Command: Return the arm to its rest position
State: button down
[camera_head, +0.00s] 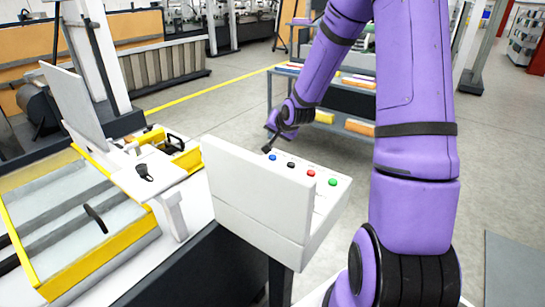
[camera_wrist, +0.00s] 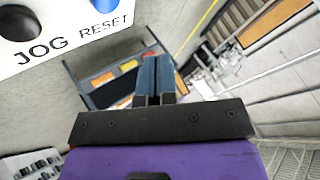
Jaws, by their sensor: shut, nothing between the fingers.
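My purple arm is bent over the white control panel (camera_head: 262,195) from its right and far side. My gripper (camera_head: 268,148) is near the panel's far left end, close to the blue button (camera_head: 273,156); whether it touches cannot be told. In the wrist view my gripper (camera_wrist: 155,68) has its two dark fingers together with nothing between them. There the panel's blue RESET button (camera_wrist: 103,4) and black JOG button (camera_wrist: 16,22) show at the upper left, off to the side of the fingers.
The panel also carries black, red (camera_head: 311,172) and green (camera_head: 333,181) buttons. A shelf cart (camera_head: 345,100) with coloured stacks is behind the arm. Grey floor (camera_head: 505,150) is open at the right.

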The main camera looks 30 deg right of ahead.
jog(key=shift+r, duration=0.1)
dwell(0.3)
jog(key=s+a+r+n+g+h, duration=0.1)
jog(key=s+a+r+n, duration=0.2)
jog(key=s+a+r, duration=0.35)
jog(key=s+a+r+n+g, duration=0.1)
jog(key=s+a+r+n, duration=0.25)
jog(key=s+r, duration=0.6)
jog(key=s+a+r+n+g, duration=0.1)
jog(key=s+a+r, duration=0.2)
jog(key=s, duration=0.6)
jog(key=s+a+r+n+g+y, duration=0.1)
jog(key=s+a+r+n, duration=0.1)
jog(key=s, duration=0.7)
notch_tip(320, 180, up, 3)
jog(key=shift+a+f+y, duration=0.1)
jog(key=shift+a+y, duration=0.2)
jog(key=shift+a, duration=0.15)
